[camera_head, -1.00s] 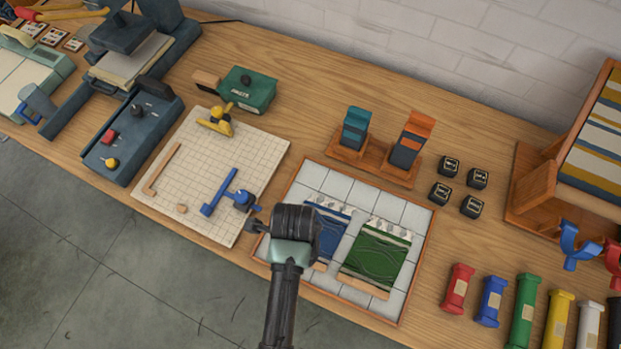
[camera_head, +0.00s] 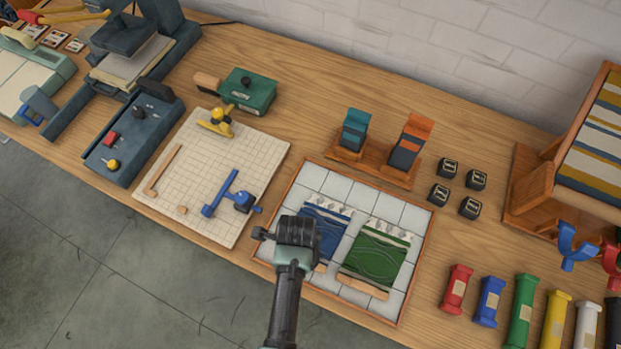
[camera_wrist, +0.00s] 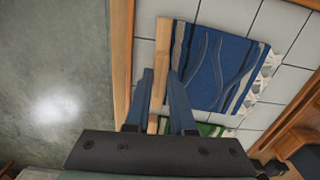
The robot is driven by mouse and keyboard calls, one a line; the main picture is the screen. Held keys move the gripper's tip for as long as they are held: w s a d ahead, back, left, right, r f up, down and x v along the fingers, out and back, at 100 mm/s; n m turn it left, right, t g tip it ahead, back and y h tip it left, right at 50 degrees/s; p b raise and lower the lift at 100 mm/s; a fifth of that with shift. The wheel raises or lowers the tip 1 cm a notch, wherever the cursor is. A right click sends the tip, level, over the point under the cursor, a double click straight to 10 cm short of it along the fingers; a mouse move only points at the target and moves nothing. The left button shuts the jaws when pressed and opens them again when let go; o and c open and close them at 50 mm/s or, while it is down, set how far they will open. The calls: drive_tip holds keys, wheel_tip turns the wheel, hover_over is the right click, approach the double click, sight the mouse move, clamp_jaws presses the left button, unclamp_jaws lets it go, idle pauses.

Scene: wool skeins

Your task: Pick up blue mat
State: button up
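The blue mat (camera_head: 328,228) lies flat on the white tiled tray (camera_head: 278,256), with pale fringe at its far end and a wooden bar along its near edge. In the wrist view the blue mat (camera_wrist: 212,65) shows wavy lines, and its wooden bar (camera_wrist: 162,50) runs between my two fingers. My gripper (camera_head: 297,232) covers part of the mat's near left side in the head view. In the wrist view my gripper (camera_wrist: 160,85) is open, one finger on each side of the bar. I cannot tell how high the fingers are above it.
A green mat (camera_head: 376,252) lies to the right on the same tray. A gridded board (camera_head: 215,165) with a blue tool (camera_head: 228,195) is to the left. Small black blocks (camera_head: 448,168) and coloured rolls (camera_head: 490,300) stand to the right.

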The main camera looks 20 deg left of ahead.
clamp_jaws()
drive_tip(key=shift+r, duration=0.15)
